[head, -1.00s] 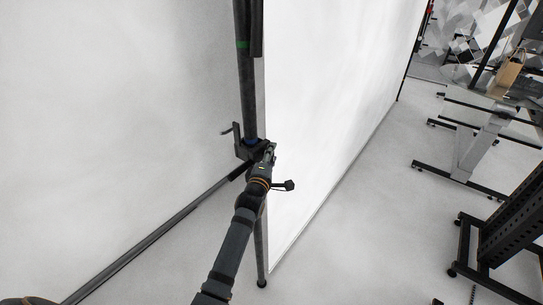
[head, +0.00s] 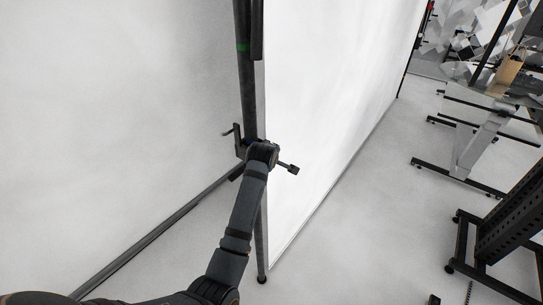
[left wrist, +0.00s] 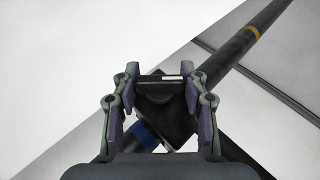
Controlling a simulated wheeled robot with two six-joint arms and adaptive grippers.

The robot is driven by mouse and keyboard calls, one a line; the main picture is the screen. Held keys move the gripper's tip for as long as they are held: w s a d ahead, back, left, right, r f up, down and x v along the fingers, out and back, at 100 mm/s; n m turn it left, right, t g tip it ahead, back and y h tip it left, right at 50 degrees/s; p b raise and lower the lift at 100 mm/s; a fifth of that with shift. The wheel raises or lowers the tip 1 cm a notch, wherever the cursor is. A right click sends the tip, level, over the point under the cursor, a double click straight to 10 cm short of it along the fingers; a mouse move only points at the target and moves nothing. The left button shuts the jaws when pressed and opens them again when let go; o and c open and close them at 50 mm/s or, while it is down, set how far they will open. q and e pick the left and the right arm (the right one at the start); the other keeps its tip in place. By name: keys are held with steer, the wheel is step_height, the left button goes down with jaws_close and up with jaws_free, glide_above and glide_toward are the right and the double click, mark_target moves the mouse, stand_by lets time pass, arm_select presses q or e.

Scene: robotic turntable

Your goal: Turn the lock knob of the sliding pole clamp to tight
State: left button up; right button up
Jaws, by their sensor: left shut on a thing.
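The dark pole (head: 246,85) stands upright with a green band high on it and is tilted in the left wrist view (left wrist: 225,62). The sliding pole clamp (head: 239,141) sits around it, with a small bracket showing on its left side. In the left wrist view, my left gripper (left wrist: 161,79) has its two fingers on either side of the clamp's dark lock knob (left wrist: 156,87) and is shut on it. In the head view my wrist covers the fingers and knob. The knob's exact angle cannot be told. My right gripper is in neither view.
A white panel (head: 325,110) stands right behind the pole. Table frames (head: 470,150) and a black perforated rack (head: 515,220) stand at the right. The floor between is clear.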

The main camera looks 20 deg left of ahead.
arm_select(q)
steer(key=g, duration=0.1)
steer(key=g+y, duration=0.1)
steer(key=g, duration=0.1)
steer(key=m+g, duration=0.1)
steer(key=shift+w+r+g, duration=0.15)
steer(key=shift+r+g, duration=0.1)
steer(key=shift+g, duration=0.15)
steer(key=shift+m+g+y, duration=0.5)
steer(key=shift+g+y, duration=0.3)
steer(key=shift+g, duration=1.1)
steer(key=o, duration=1.2)
steer(key=shift+f, duration=0.15)
steer(key=shift+c, duration=0.2)
